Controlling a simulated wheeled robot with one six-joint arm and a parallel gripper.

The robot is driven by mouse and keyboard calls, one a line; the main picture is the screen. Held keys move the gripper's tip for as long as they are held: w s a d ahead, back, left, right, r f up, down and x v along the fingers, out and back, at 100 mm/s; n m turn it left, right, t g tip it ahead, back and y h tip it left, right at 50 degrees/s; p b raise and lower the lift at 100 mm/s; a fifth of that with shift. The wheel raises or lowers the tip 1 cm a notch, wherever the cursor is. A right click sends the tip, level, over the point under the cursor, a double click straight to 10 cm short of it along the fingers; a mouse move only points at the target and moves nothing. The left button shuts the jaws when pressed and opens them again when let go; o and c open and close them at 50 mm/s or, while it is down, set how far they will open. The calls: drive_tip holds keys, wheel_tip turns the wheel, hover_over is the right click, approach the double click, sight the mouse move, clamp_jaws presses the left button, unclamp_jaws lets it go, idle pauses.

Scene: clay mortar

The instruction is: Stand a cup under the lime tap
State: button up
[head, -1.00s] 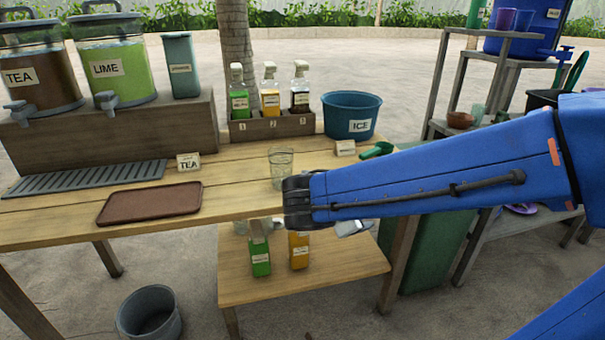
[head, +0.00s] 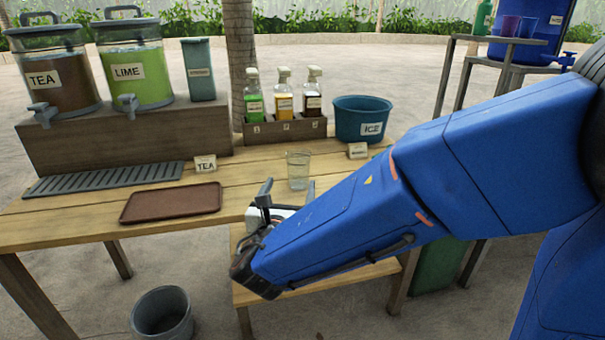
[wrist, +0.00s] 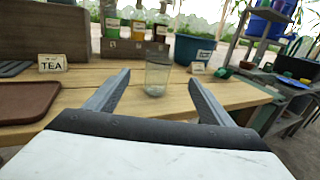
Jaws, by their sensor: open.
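A clear cup (head: 298,170) stands upright on the wooden table, right of the brown tray. In the wrist view the cup (wrist: 157,74) stands ahead of my gripper, seen between the two fingers and apart from them. My gripper (wrist: 155,86) is open and empty. In the head view my gripper (head: 266,198) is at the table's front edge, partly hidden by my forearm. The lime dispenser (head: 134,62) stands on a wooden riser at the back left, with its grey lime tap (head: 128,103) at the front. Nothing stands under that tap.
A grey drip grate (head: 104,178) lies before the riser (head: 125,128). The brown tray (head: 171,203), a TEA card (head: 205,164), a bottle rack (head: 284,130) and a blue ICE tub (head: 361,118) surround the cup. A bucket (head: 162,313) stands on the floor.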

sight(298, 165)
drive_tip(key=w, duration=0.6)
drive_tip(key=w+d, duration=0.1)
drive_tip(key=w, duration=0.3)
drive_tip(key=shift+w+d, duration=0.1)
drive_tip(key=shift+w+d+r, duration=0.1)
drive_tip(key=shift+w+r, duration=0.15)
drive_tip(key=shift+w, duration=1.05)
drive_tip(key=shift+w+d+r, duration=0.1)
drive_tip(key=shift+w+r, duration=0.1)
drive_tip(key=shift+w, duration=1.1)
drive_tip(key=c, duration=1.5)
drive_tip(key=shift+c, duration=0.2)
